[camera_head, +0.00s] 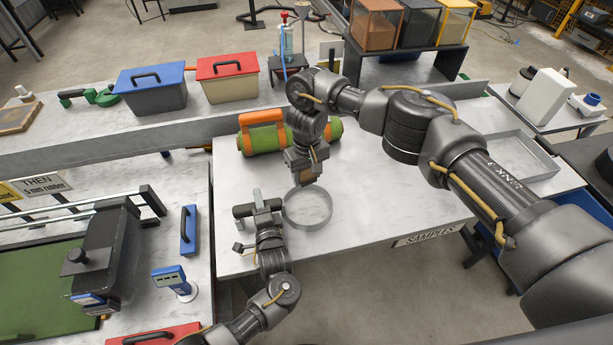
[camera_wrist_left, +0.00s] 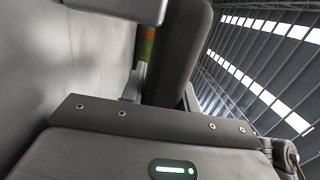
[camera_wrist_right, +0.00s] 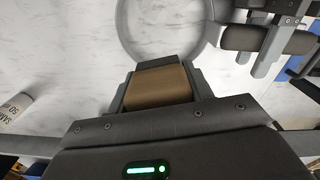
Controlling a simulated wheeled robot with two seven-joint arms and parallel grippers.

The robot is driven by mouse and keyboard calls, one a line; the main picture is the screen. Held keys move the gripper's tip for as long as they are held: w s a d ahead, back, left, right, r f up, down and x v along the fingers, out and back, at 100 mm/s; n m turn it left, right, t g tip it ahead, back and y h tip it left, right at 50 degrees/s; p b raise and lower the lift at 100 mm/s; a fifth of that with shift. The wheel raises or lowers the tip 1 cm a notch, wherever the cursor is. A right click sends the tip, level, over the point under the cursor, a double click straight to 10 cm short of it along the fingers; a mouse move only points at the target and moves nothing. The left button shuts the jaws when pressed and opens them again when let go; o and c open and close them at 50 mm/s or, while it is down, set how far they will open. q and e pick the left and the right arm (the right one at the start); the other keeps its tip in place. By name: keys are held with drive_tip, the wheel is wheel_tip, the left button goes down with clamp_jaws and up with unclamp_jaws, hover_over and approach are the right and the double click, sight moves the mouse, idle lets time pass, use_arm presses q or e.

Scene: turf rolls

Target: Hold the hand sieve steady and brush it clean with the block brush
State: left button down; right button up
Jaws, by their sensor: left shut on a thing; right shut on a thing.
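The hand sieve is a round grey hoop (camera_head: 286,220) with a dark handle, low over the pale SAMPLES table. Its hoop also shows at the top of the right wrist view (camera_wrist_right: 125,30). My left gripper (camera_head: 259,214) is shut on the dark handle (camera_wrist_left: 182,50), left of the hoop. My right gripper (camera_head: 305,172) is shut on the block brush, whose brown block (camera_wrist_right: 158,85) fills the jaws in the right wrist view. The brush is at the hoop's far edge in the head view. I cannot tell whether it touches the sieve; its bristles are hidden.
A green roll with an orange carrier (camera_head: 262,134) lies behind the grippers. Blue (camera_head: 150,88) and red (camera_head: 228,78) lidded boxes stand on the back bench. The tabletop right of the sieve is free.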

use_arm(q)
drive_tip(key=c, duration=1)
unclamp_jaws()
drive_tip(key=shift+o, duration=0.2)
drive_tip(key=v, duration=1.1)
drive_tip(key=shift+s+d, duration=0.1)
drive_tip(key=shift+s, duration=0.4)
drive_tip(key=shift+f, duration=0.1)
